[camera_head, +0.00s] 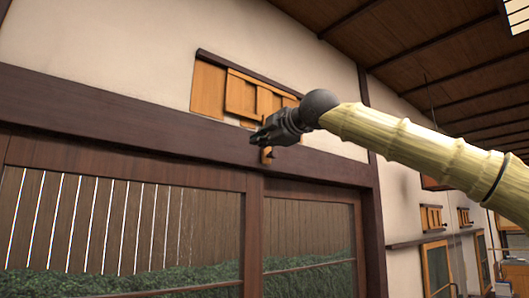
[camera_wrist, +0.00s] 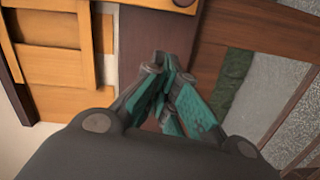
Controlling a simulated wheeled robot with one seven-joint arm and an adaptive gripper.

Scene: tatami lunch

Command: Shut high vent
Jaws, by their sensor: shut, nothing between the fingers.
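The high vent (camera_head: 240,95) is a light orange wooden panel with overlapping boards, set in the cream wall above a dark beam. Dark gaps show between some boards, and its right part is hidden behind my gripper. The vent also fills the upper left of the wrist view (camera_wrist: 55,65). My gripper (camera_head: 258,139) is in front of the beam at the vent's lower right. Its teal-padded fingers (camera_wrist: 172,100) are together and empty, with the dark beam behind them. A small orange wooden piece (camera_head: 267,155) shows just under the gripper; I cannot tell whether they touch.
Below the dark beam (camera_head: 100,110) are framed glass panes (camera_head: 310,220), with a fence and hedge behind them. More small wooden vents (camera_head: 431,218) and a ledge are on the wall at the far right. A sloped wooden ceiling (camera_head: 440,50) is above.

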